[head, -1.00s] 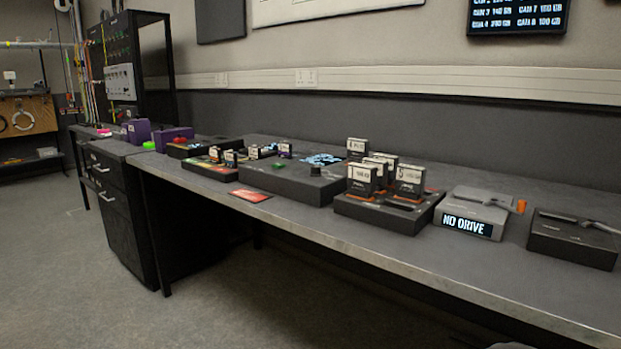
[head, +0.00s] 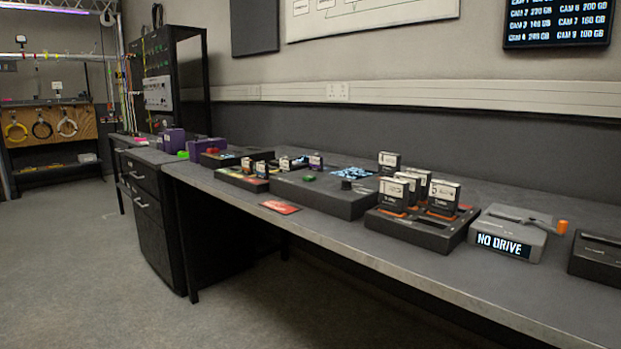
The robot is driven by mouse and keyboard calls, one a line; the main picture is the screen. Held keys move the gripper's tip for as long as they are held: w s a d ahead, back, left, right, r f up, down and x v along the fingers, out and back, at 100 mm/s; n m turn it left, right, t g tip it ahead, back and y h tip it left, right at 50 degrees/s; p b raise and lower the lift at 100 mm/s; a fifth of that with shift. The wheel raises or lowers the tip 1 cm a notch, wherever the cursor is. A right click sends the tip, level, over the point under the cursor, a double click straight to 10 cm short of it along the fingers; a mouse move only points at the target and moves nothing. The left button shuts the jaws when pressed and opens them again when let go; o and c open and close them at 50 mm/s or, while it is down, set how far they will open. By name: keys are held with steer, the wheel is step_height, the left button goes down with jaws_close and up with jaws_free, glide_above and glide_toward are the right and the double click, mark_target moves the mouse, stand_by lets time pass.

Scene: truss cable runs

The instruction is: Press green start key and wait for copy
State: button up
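The green start key (head: 309,177) is a small green button on the top left of a wide dark copy unit (head: 345,205) on the bench. The unit has a lit screen (head: 352,173) with blue-white marks, too small to read, and a dark knob (head: 346,185). Cartridges (head: 262,170) stand in a dock at its left, and more lie near its back left edge. My gripper is not in view, so nothing of mine shows near the key.
A dark dock (head: 420,226) holds several upright cartridges. A grey unit (head: 511,231) right of it reads "NO DRIVE" and has an orange-tipped lever. A red card (head: 280,207) lies near the bench (head: 366,253) edge. Purple boxes (head: 173,141) stand farther left. The floor (head: 80,260) in front is clear.

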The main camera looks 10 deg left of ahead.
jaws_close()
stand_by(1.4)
